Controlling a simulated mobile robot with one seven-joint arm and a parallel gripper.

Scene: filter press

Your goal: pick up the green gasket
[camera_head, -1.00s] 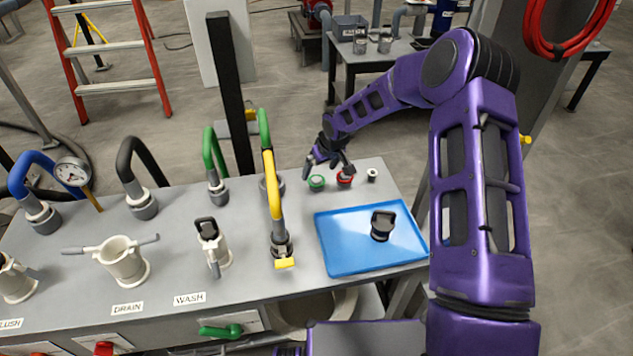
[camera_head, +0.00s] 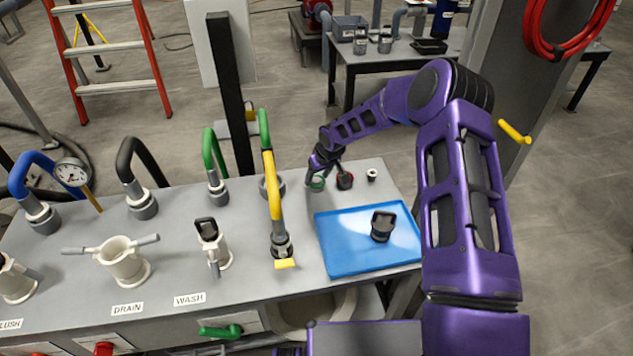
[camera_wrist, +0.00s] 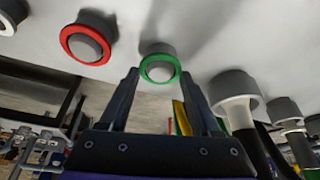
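The green gasket (camera_head: 317,183) sits around a small grey post at the back of the grey bench, left of the red gasket (camera_head: 345,181). It also shows in the wrist view (camera_wrist: 176,72) as a green ring around a pale post. My gripper (camera_head: 316,179) is at the green gasket and partly covers it in the head view. In the wrist view my gripper (camera_wrist: 160,73) is open, with one finger on each side of the ring. I cannot tell whether the fingers touch it. The red gasket shows beside it in the wrist view (camera_wrist: 66,40).
A small white-and-dark fitting (camera_head: 372,174) stands right of the red gasket. A blue tray (camera_head: 340,255) with a black fitting (camera_head: 383,226) lies in front. A yellow hose (camera_head: 271,190) rises close to the left. Several other hoses and pipe fittings fill the bench's left side.

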